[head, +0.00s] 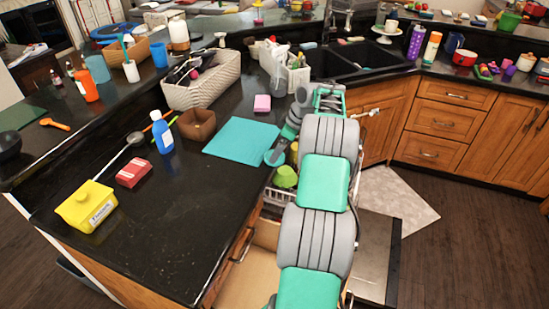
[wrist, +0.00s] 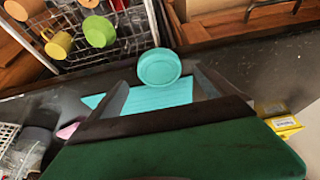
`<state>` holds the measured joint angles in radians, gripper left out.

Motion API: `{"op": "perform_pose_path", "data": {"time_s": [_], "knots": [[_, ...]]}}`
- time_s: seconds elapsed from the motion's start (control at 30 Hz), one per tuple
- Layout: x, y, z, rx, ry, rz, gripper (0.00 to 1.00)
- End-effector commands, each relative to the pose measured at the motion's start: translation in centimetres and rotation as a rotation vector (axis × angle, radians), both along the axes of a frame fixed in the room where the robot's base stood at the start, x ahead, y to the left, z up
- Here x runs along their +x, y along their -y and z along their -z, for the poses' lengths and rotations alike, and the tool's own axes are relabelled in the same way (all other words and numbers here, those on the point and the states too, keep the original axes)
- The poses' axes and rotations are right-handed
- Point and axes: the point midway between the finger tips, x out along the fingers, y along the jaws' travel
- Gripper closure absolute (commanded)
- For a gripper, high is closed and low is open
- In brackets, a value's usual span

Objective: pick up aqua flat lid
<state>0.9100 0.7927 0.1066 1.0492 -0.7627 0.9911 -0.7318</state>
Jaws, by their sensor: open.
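The aqua flat lid (wrist: 160,68) is a round, shallow disc with a raised rim. In the wrist view it sits near the counter edge, overlapping the aqua rectangular mat (wrist: 165,97). The mat lies flat on the dark counter and also shows in the head view (head: 240,138). My gripper (wrist: 162,88) is open, with its dark fingers spread to either side below the lid in the wrist view. Nothing is held, and I cannot tell whether a finger touches the lid. In the head view my gripper (head: 281,147) is low over the counter edge and covers much of that spot.
An open dishwasher rack (wrist: 125,30) with several cups, including a green cup (wrist: 98,31), is beside the counter edge. A pink sponge (head: 262,103), a brown box (head: 198,125), a blue bottle (head: 162,135) and a yellow container (head: 87,206) stand around the mat.

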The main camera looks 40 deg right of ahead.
Motion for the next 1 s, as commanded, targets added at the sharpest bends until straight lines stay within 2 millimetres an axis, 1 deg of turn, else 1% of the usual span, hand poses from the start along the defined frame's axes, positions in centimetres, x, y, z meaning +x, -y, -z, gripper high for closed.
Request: {"op": "perform_pose_path", "data": {"time_s": [0.1, 0.2, 0.43, 1.0], "knots": [[0.7, -0.5, 2.0, 0.005, -0.004, -0.002, 0.05], [1.1, -0.6, 3.0, 0.003, -0.002, 0.000, 0.05], [1.2, -0.6, 3.4, 0.001, -0.002, 0.001, 0.05], [1.2, -0.6, 3.3, 0.001, -0.001, 0.001, 0.52]]}}
